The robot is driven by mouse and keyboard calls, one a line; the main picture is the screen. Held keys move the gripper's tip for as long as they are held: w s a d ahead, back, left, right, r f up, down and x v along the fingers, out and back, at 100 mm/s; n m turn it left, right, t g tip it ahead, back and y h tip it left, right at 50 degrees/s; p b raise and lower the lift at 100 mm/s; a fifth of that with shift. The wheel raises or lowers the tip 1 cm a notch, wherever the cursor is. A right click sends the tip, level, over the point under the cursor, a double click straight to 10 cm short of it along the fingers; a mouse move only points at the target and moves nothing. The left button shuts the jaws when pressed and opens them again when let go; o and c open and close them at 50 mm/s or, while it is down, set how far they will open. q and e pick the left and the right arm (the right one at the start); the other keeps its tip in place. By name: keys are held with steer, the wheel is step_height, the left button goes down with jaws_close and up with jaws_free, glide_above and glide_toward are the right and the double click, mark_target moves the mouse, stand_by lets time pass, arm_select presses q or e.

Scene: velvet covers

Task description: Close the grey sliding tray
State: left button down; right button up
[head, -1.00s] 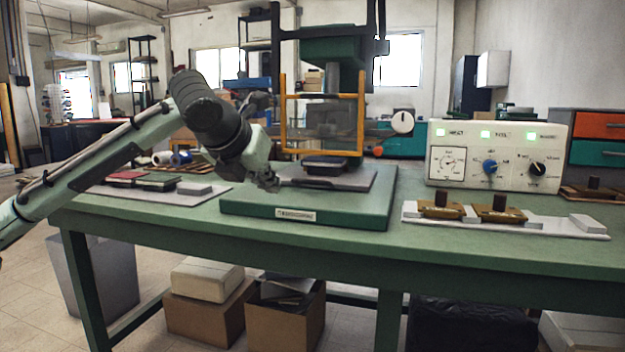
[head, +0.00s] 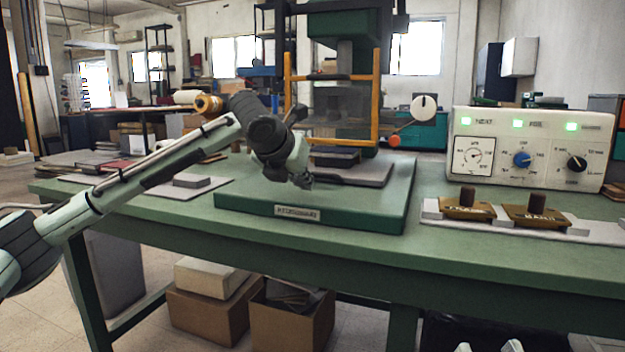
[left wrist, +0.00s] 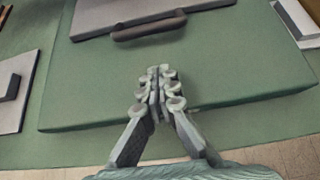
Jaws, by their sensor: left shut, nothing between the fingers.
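The grey sliding tray (head: 376,174) sticks out at the front of the press, over its green base (head: 250,197). A dark bar handle (left wrist: 148,29) runs along the tray's front edge, seen at the top of the left wrist view below the grey tray plate (left wrist: 110,12). My left gripper (head: 303,182) is shut and empty above the green base. In the left wrist view its fingertips (left wrist: 160,75) point at the handle, with bare green between them in the picture. Pale tips, likely my right gripper (head: 488,347), show at the bottom edge; the rest is cut off.
An orange-framed guard (head: 378,100) stands above the tray. A control box (head: 535,150) with green lights and a pale rack (head: 600,232) holding brown blocks are on the right. A grey board (head: 205,190) lies at left. The bench front is clear.

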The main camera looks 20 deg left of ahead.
arm_select(q)
steer(key=w, duration=0.4)
steer(key=shift+d, duration=0.15)
steer(key=shift+w, duration=0.45)
arm_select(e)
steer(key=shift+s+d+r+t, duration=0.15)
steer(key=shift+r+t, duration=0.35)
steer(key=shift+r, duration=0.25)
arm_select(q)
steer(key=shift+r, duration=0.1)
